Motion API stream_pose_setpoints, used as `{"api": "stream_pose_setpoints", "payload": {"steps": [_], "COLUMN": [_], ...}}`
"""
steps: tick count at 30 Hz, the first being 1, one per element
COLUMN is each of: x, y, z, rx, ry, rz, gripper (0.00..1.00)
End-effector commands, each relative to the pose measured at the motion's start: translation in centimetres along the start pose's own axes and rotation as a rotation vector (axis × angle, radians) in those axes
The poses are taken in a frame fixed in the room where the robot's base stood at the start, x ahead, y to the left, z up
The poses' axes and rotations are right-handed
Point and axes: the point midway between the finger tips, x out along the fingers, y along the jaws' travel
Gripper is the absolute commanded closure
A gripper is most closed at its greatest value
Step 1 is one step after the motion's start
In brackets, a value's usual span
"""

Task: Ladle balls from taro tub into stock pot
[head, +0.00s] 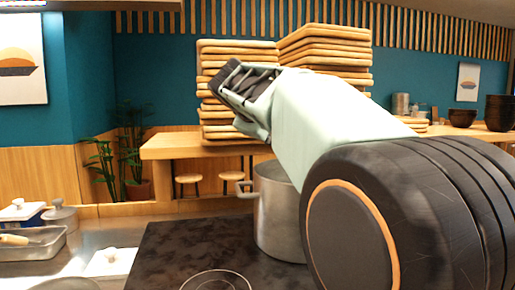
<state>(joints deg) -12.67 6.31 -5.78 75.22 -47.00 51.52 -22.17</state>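A tall silver metal stock pot (272,222) with a side handle stands on the dark cooktop at the centre, partly hidden behind my arm. My gripper (236,88) is raised in the air, above and left of the pot, and points left. No ladle shows in it, and I cannot tell whether its fingers are open or shut. No tub that I can identify as the taro tub is in view, and no balls show. A utensil with a pale wooden handle (13,240) lies at a metal tray (50,247) at the far left; I cannot tell if it is a ladle.
The dark cooktop (175,245) has clear room left of the pot. Lidded containers (60,217) stand at the left on the metal counter. Behind, a wooden table (165,150) bears tall stacks of wooden boards (325,45). Dark bowls (499,112) stand at the back right.

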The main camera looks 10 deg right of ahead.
Motion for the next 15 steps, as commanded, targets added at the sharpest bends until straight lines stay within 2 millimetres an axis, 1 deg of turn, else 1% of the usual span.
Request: {"api": "stream_pose_setpoints", "payload": {"steps": [1,15], "x": [0.23,0.14], "y": [-0.64,-0.65], "z": [0.04,0.10], "rx": [0.007,0.080], "ry": [0.001,0.002], "rz": [0.014,0.150], "gripper": [1.00,1.00]}}
